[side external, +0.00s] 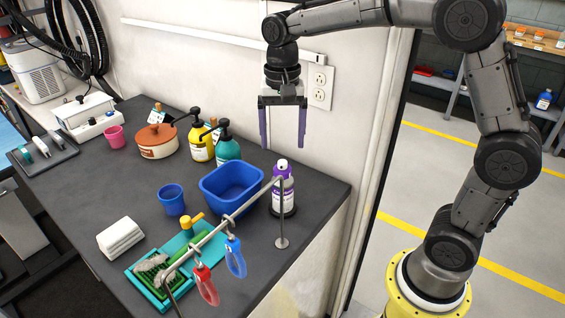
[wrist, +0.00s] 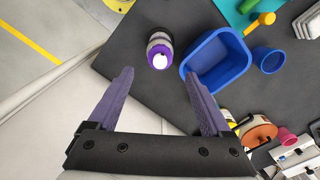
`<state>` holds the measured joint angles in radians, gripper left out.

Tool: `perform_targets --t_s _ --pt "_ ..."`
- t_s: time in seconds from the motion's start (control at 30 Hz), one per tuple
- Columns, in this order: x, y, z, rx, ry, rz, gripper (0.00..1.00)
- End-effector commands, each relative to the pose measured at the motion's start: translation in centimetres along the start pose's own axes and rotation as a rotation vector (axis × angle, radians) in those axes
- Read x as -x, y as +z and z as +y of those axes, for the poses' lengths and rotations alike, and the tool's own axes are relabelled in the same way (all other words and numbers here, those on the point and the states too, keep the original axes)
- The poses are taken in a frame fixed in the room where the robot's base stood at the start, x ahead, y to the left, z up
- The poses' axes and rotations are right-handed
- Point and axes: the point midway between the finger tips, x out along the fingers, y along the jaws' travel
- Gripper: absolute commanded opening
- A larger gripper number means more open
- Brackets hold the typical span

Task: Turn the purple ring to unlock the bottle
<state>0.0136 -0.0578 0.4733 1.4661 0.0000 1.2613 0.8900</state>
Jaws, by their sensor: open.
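In the wrist view the bottle (wrist: 160,50) shows from above, with the purple ring around the white top, beyond my fingertips. My gripper (side external: 283,143) hangs above and behind the bottle, fingers pointing down, open and empty. In the wrist view my gripper (wrist: 158,85) shows its two purple fingers wide apart, with only counter between them.
A metal rail (side external: 208,238) with hanging red and blue tools runs in front of the bottle. A blue tub (side external: 222,204) stands just left of it. A teal pump bottle (side external: 228,150) and a yellow one (side external: 200,143) stand behind. The wall is close behind my gripper.

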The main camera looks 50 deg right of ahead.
Motion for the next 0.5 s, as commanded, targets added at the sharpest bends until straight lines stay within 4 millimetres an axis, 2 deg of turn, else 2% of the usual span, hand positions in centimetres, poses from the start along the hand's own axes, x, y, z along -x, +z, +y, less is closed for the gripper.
perform_targets --t_s 0.2,0.33,0.5 --pt "-4.1 0.0 0.1 0.001 0.002 -0.001 0.83" --pt "-5.8 0.0 0.0 0.001 0.001 -0.001 0.83" --pt "-7.0 0.0 0.0 0.001 -0.001 0.001 0.83"
